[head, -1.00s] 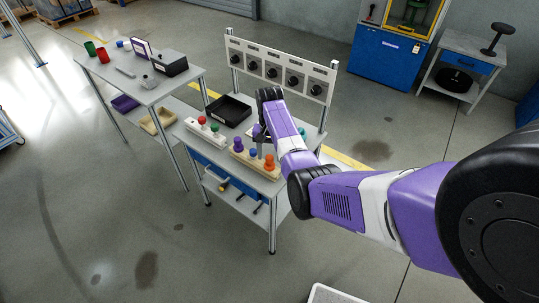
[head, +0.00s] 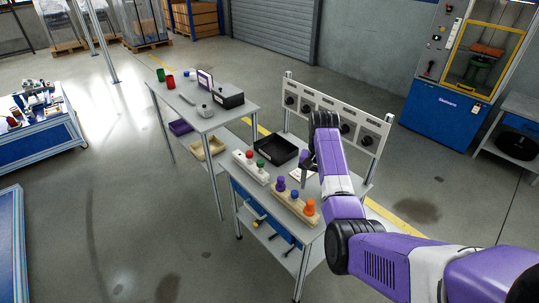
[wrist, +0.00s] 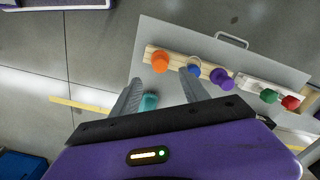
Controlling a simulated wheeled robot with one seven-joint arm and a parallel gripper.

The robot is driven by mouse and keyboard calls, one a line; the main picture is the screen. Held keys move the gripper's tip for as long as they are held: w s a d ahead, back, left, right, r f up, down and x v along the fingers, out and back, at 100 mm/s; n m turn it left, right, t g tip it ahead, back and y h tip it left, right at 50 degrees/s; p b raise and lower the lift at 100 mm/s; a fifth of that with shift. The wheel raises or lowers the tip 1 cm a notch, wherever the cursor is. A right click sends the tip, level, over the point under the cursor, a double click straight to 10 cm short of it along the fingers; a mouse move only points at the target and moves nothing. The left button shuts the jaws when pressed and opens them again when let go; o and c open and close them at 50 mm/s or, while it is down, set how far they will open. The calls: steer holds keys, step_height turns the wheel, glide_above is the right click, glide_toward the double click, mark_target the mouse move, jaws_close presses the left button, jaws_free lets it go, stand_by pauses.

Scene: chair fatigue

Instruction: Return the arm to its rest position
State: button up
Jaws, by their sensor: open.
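My arm reaches from the lower right of the head view over the grey workbench (head: 262,205). My gripper (head: 304,180) points down above the bench, behind the wooden block (head: 295,207) with its purple, blue and orange knobs. In the wrist view the fingers (wrist: 160,92) are spread apart with nothing between their tips. The orange knob (wrist: 160,62), blue knob (wrist: 194,70) and purple knob (wrist: 222,79) stand beyond the fingertips. A teal object (wrist: 150,102) shows beside the left finger, lower than the gripper.
A black tray (head: 275,151) and a pale block with red and green knobs (head: 250,166) sit on the bench. A panel with dark dials (head: 368,140) stands along its back edge. Another table (head: 205,118) stands to the left. Open floor lies in front.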

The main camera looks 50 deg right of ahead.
steer(key=w+d+r+n+t+h, duration=0.2)
steer(key=w+d+r+t+h, duration=0.25)
steer(key=w+d+h, duration=0.2)
steer(key=s+a+r+n+t+h, duration=0.15)
steer(key=a+n+t, duration=0.55)
steer(key=a, duration=1.3)
steer(key=s+a+r+n+t+y+b, duration=0.1)
steer(key=s+a+r+n+y, duration=0.2)
steer(key=s+a, duration=1.1)
steer(key=s+a+r+n+t+y+b, duration=0.1)
steer(key=s+a+y, duration=0.4)
steer(key=s+a, duration=0.8)
steer(key=shift+s+a+r+n+t, duration=0.35)
steer(key=shift+a+r+n+t, duration=0.3)
steer(key=shift+a+r+n, duration=0.35)
